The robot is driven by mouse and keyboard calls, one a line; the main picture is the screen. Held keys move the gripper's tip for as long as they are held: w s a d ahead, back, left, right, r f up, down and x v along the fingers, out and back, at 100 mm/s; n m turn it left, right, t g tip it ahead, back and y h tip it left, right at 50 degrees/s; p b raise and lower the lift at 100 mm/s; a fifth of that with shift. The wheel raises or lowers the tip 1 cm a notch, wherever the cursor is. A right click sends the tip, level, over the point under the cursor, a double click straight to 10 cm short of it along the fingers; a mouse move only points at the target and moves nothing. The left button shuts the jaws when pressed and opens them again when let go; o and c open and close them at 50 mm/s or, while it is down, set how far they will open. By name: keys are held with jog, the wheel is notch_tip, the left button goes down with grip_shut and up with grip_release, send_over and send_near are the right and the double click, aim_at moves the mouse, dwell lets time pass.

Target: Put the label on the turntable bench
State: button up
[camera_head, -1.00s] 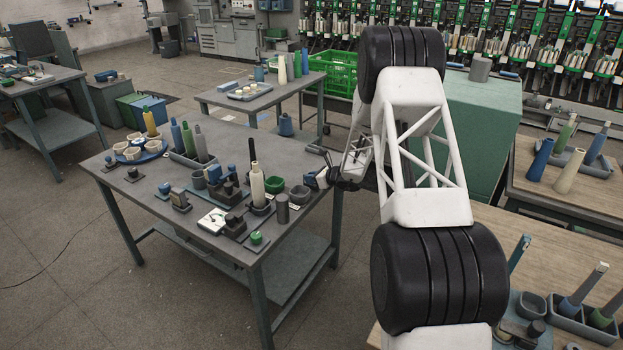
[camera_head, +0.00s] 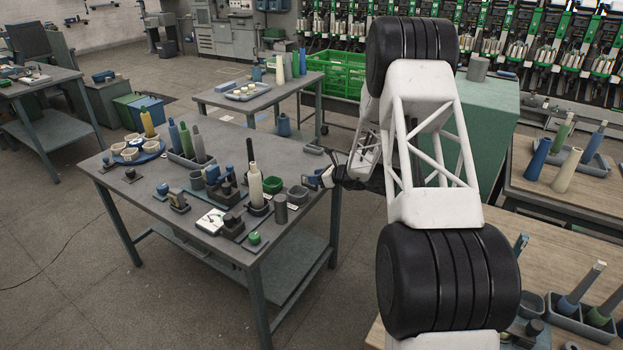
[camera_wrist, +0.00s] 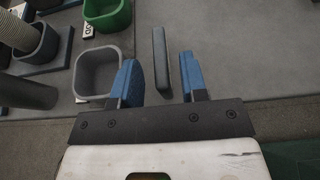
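The turntable bench (camera_head: 150,205) is the grey table at the left, with a blue round turntable (camera_head: 135,153) carrying several pale cups. My gripper (camera_head: 322,178) is low at the bench's right edge. In the wrist view its blue fingers (camera_wrist: 158,80) are apart. A narrow dark grey bar (camera_wrist: 161,58) shows between the fingertips, with a gap on both sides; I cannot tell its height relative to them. A small white label with dark digits (camera_wrist: 88,28) lies beside the green cup (camera_wrist: 110,14). I cannot tell whether this is the task's label.
A grey square cup (camera_wrist: 98,72) stands close beside the left finger. Tall cones, a green bowl (camera_head: 273,185) and a white scale-like device (camera_head: 211,221) crowd the bench. A wooden table (camera_head: 560,260) with cones stands at the right. The bench's right rear surface is fairly clear.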

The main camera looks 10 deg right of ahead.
jog(key=v, duration=0.8)
jog(key=shift+s+d, duration=0.2)
jog(key=shift+r, duration=0.15)
jog(key=s+a+r+n+g+h, duration=0.1)
jog(key=s+a+r+n+g, duration=0.1)
jog(key=s+a+r+n, duration=0.45)
jog(key=s+a+r+n+g, duration=0.2)
jog(key=s+a+r+n, duration=0.15)
jog(key=s+r, duration=0.6)
jog(key=s+a+r+n+g+h, duration=0.1)
jog(key=s+a+r+n+g, duration=0.35)
jog(key=s, duration=0.55)
jog(key=s+r+n+h, duration=0.2)
jog(key=s+n, duration=0.2)
jog(key=s, duration=0.7)
jog(key=s+r+n+t+h, duration=0.1)
jog(key=s+r+n+h, duration=0.1)
jog(key=s, duration=1)
jog(key=s+r+n+h, duration=0.3)
jog(key=s+n, duration=0.3)
jog(key=s, duration=0.5)
jog(key=shift+s+a+h, duration=0.15)
jog(key=shift+s+h, duration=0.2)
jog(key=shift+h, duration=0.05)
jog(key=shift+o, duration=0.2)
jog(key=shift+t, duration=0.25)
